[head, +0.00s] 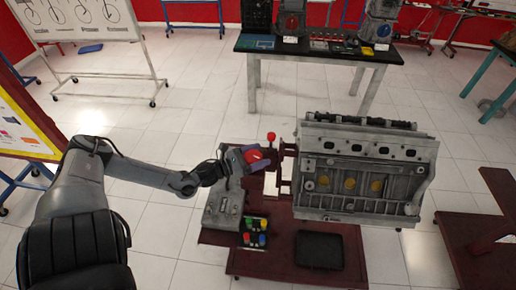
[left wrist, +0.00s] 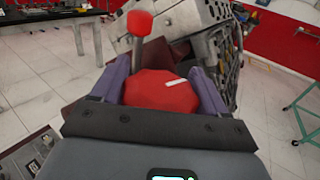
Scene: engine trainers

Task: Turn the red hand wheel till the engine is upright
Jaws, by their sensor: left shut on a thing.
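The engine (head: 365,165) is a grey block on a dark red stand, right of centre in the head view. It looks close to level there. It also shows at the top in the left wrist view (left wrist: 195,25). The red hand wheel (head: 255,156) is at the engine's left end and fills the middle of the left wrist view (left wrist: 162,92). A red-knobbed handle (left wrist: 140,24) stands up beyond the wheel. My left gripper (head: 249,159) is shut on the wheel, with one purple finger on each side of it. My right gripper is not in view.
A grey control box (head: 222,208) and a tray of coloured parts (head: 255,233) sit below the wheel on the stand. A black tray (head: 319,250) lies in front of the engine. A workbench (head: 312,52) stands behind. A dark red stand (head: 470,225) is at right.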

